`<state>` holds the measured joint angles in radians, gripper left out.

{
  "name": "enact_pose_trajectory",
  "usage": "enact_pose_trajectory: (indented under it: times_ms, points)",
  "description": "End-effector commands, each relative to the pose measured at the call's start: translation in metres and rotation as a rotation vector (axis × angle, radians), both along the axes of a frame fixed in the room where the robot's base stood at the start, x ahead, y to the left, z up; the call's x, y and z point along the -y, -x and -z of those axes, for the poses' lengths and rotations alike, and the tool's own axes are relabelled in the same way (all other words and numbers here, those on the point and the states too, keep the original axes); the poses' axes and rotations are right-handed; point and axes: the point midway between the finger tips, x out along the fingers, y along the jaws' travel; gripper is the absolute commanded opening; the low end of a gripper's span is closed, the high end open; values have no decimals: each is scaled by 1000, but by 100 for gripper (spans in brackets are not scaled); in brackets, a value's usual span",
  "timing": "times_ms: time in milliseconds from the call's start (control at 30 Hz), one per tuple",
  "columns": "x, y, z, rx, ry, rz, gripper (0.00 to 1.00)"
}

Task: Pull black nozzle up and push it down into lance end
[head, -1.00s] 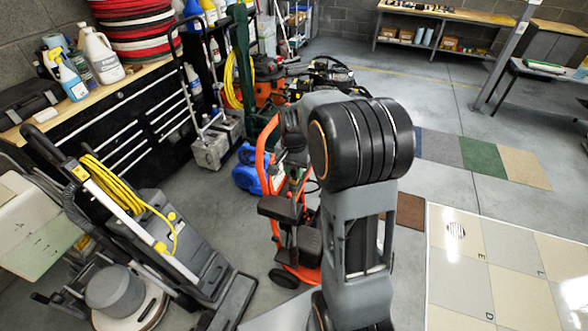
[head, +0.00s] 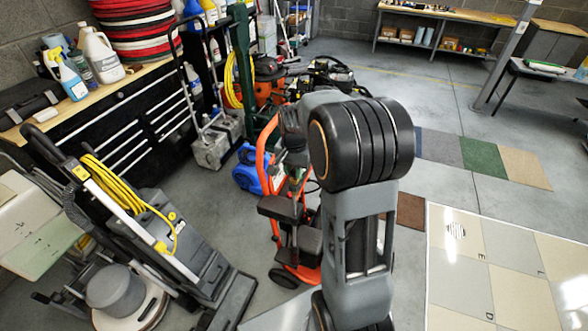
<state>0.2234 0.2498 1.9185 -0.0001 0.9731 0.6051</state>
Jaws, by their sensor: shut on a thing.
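The pressure washer with an orange tube frame (head: 262,160) stands on the floor just left of my arm. My gripper (head: 297,178) points down over its frame and black parts, and is small and partly lost against them. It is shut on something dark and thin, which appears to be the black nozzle. The nozzle's outline is too small to make out. The lance end cannot be told apart from the washer's other parts. My own large black arm joint and grey link hide the washer's right side.
A blue blower (head: 248,170) sits behind the washer. A floor machine with a yellow cord (head: 115,185) stands at left, before a black tool chest (head: 140,120) loaded with bottles and pads. Carpet squares (head: 483,158) and a tiled floor panel (head: 510,270) lie at right; that side is open.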

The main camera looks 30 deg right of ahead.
Motion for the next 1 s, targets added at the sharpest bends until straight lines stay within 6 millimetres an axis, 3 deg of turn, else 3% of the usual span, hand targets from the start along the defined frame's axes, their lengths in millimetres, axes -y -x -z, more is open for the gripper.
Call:
enact_pose_trajectory:
  times_ms: [1000]
  points:
    - [0, 0, 7, 0, 0, 0, 0]
